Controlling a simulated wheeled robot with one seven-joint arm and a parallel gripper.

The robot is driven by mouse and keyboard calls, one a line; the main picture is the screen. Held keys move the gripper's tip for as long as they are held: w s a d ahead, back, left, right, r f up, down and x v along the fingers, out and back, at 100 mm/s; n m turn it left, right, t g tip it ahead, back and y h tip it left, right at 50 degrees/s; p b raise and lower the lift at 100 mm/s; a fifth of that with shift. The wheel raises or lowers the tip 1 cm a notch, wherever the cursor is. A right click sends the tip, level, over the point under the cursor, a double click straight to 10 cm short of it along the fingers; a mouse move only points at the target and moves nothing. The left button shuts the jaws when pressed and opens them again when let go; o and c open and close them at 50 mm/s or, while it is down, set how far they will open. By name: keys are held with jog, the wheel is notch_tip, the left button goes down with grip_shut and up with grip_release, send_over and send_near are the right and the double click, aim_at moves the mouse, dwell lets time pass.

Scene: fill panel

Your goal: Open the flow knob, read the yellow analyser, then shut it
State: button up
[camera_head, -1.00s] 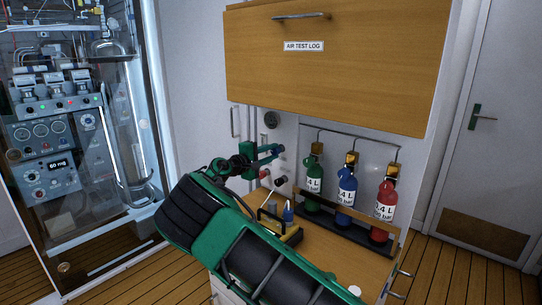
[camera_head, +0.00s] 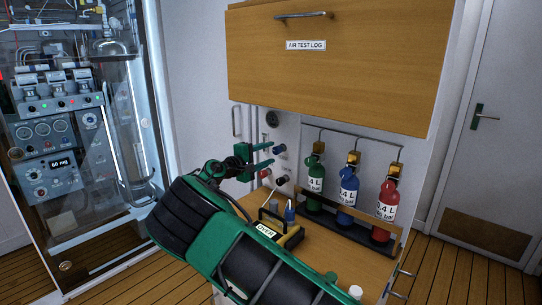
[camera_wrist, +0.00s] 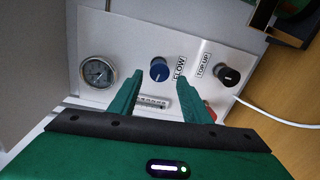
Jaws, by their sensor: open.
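The blue flow knob (camera_wrist: 159,69) is on the light panel beside the FLOW label. In the wrist view it shows between my two fingertips, with a gap on either side; in the head view the knob (camera_head: 279,149) is just beyond them. My gripper (camera_head: 272,155) is open and empty, facing the panel.
A black top-up knob (camera_wrist: 229,76), a round gauge (camera_wrist: 98,72) and a small scale (camera_wrist: 153,101) are on the panel. A red part is half hidden by my right finger. Green, blue and red cylinders (camera_head: 387,208) stand right. A wooden cabinet (camera_head: 335,65) overhangs.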

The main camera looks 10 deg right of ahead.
jog(key=v, duration=0.8)
jog(key=shift+w+f, duration=0.1)
dwell(0.9)
